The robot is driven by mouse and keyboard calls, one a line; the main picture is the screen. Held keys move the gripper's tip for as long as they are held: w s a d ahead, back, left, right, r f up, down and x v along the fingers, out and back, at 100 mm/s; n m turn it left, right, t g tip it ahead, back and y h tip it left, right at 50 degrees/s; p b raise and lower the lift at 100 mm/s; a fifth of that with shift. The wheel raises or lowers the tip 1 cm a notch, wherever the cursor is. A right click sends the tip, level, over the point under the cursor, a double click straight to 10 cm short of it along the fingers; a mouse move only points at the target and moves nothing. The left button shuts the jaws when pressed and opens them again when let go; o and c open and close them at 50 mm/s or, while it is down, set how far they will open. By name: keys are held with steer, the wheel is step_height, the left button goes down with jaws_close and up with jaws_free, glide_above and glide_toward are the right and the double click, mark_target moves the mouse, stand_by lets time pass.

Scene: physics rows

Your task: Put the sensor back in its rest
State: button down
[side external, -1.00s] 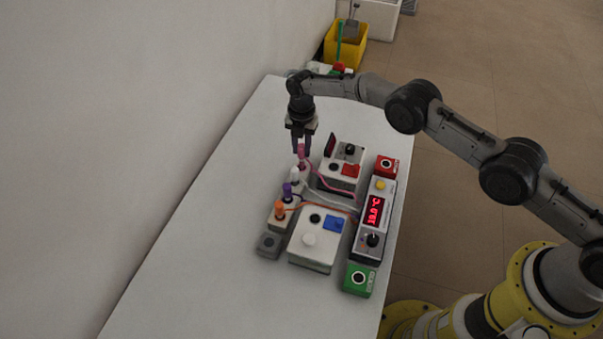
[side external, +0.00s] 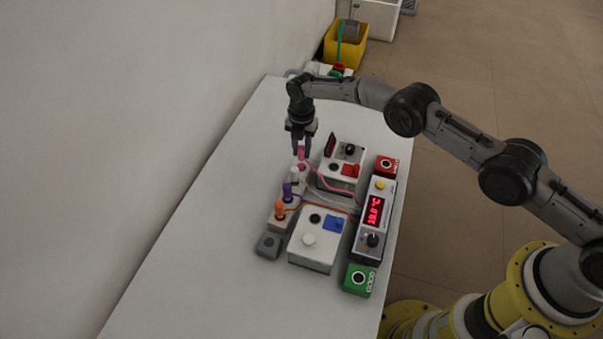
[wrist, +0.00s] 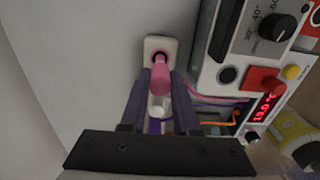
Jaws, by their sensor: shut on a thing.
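The pink sensor (side external: 301,153) is at the far end of a row of sensors. My gripper (side external: 301,147) points down at it and is shut on its upper part. In the wrist view the pink sensor (wrist: 160,78) sits between the two fingers of my gripper (wrist: 161,84). Its lower end is at the dark round hole of a pale rest block (wrist: 160,46). I cannot tell how deep it sits in the hole. A pink cable (side external: 325,188) runs from it toward the display unit (side external: 370,240).
White (side external: 295,174), purple (side external: 288,190) and orange (side external: 280,208) sensors stand nearer in the row, close to my fingers. A grey block (side external: 268,245) ends the row. Two boxes with knobs (side external: 345,165) (side external: 312,250) stand to the right. The table left of the row is clear.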

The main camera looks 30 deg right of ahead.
steer(key=shift+f, duration=1.25)
stand_by(0.3)
steer(key=shift+c, duration=0.8)
jaws_free()
steer(key=shift+r, duration=3.25)
